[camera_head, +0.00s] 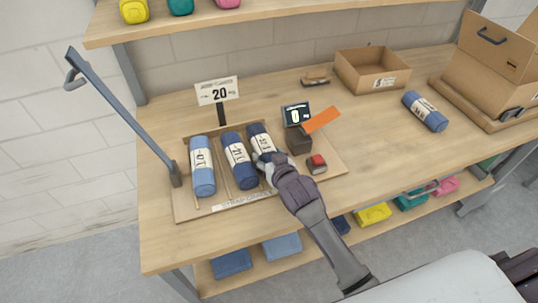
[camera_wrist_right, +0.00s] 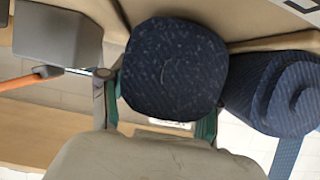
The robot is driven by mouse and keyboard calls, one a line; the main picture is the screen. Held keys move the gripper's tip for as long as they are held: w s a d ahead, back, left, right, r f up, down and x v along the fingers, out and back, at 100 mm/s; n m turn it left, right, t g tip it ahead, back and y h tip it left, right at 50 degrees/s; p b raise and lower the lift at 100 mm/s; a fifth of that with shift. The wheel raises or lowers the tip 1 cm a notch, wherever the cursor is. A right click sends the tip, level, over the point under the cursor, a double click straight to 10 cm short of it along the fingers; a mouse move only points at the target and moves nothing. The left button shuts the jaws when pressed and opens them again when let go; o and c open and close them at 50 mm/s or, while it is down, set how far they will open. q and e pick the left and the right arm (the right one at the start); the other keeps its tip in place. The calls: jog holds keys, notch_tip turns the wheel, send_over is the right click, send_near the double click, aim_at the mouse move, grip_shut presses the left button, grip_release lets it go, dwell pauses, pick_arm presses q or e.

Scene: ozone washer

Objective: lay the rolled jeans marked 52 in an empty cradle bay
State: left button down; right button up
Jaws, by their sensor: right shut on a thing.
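A dark navy rolled jeans with a white band (camera_head: 260,137) lies at the right end of the row on the wooden cradle (camera_head: 183,212). My right gripper (camera_head: 268,160) is shut on its near end; the right wrist view shows this roll (camera_wrist_right: 174,68) between the green-padded fingers. Whether it rests fully on the cradle I cannot tell. A mid-blue roll (camera_head: 238,160) lies beside it to the left, and a light blue roll (camera_head: 203,182) lies farther left. Another blue roll (camera_head: 425,111) lies apart on the table at right. The band numbers are too small to read surely. My left gripper is out of view.
A "20" sign (camera_head: 217,92) stands behind the cradle. A small display (camera_head: 296,115), an orange flag (camera_head: 322,120) and a red-button box (camera_head: 316,163) stand right of the rolls. A grey lever (camera_head: 120,115) rises at left. An open carton (camera_head: 372,71) is at the back.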

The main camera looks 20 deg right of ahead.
jog(key=shift+f, duration=0.15)
jog(key=o, duration=1.2)
jog(key=shift+f, duration=0.1)
jog(key=shift+c, duration=0.2)
jog(key=shift+r, duration=0.2)
jog(key=b+v, duration=0.1)
jog(key=v, duration=1.1)
jog(key=shift+f, duration=0.15)
